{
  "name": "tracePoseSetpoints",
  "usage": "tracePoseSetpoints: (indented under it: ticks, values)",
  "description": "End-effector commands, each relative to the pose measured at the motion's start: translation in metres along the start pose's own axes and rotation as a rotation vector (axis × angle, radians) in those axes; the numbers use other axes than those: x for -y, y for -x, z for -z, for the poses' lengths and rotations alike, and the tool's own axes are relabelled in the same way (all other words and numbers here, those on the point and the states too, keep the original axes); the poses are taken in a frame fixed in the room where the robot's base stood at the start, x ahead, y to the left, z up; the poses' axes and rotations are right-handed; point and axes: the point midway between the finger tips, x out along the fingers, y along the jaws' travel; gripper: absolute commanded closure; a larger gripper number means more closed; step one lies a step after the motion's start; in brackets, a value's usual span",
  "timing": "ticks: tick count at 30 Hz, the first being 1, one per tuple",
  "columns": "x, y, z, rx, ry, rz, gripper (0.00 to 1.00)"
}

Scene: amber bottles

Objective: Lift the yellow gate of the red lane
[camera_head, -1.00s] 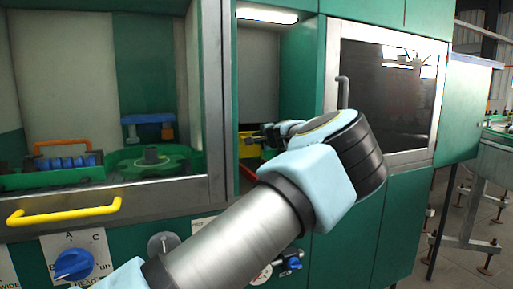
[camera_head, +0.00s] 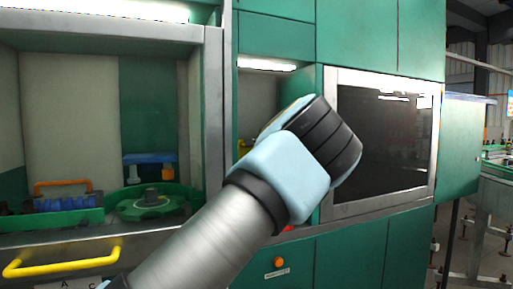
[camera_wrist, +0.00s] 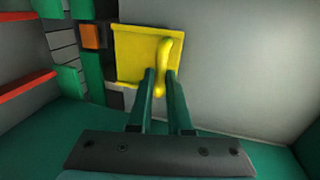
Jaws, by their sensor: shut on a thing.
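In the wrist view the yellow gate (camera_wrist: 133,58) is a flat square plate with a raised yellow handle (camera_wrist: 162,62) on its right part. My gripper (camera_wrist: 160,82) has its two green fingers on either side of the lower part of this handle, closed on it. In the head view my forearm and wrist reach into the narrow lit opening, and my fingers are hidden behind the wrist. Only a small yellow patch (camera_head: 243,147), probably the gate, shows left of my wrist. A red rail (camera_wrist: 25,88) runs at the left of the wrist view.
An orange block (camera_wrist: 91,36) sits left of the gate. Green walls and a grey panel close in around my fingers. In the head view, a dark window (camera_head: 380,140) is to the right; a yellow door handle (camera_head: 62,260) and green turntable (camera_head: 150,203) are to the left.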

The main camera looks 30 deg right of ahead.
Motion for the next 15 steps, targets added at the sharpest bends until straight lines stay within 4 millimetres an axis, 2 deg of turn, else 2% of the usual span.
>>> tracePoseSetpoints:
  ticks: [2,3,10,15]
  values:
    - [0.0081,0.0017,0.001,-0.007,0.002,0.011,1.0]
    - [0.0084,0.0018,0.0011,-0.007,0.002,0.011,0.79]
    - [0.0063,0.0014,0.0009,-0.005,0.002,0.008,0.53]
    - [0.0046,0.0009,0.0006,-0.004,0.001,0.006,0.53]
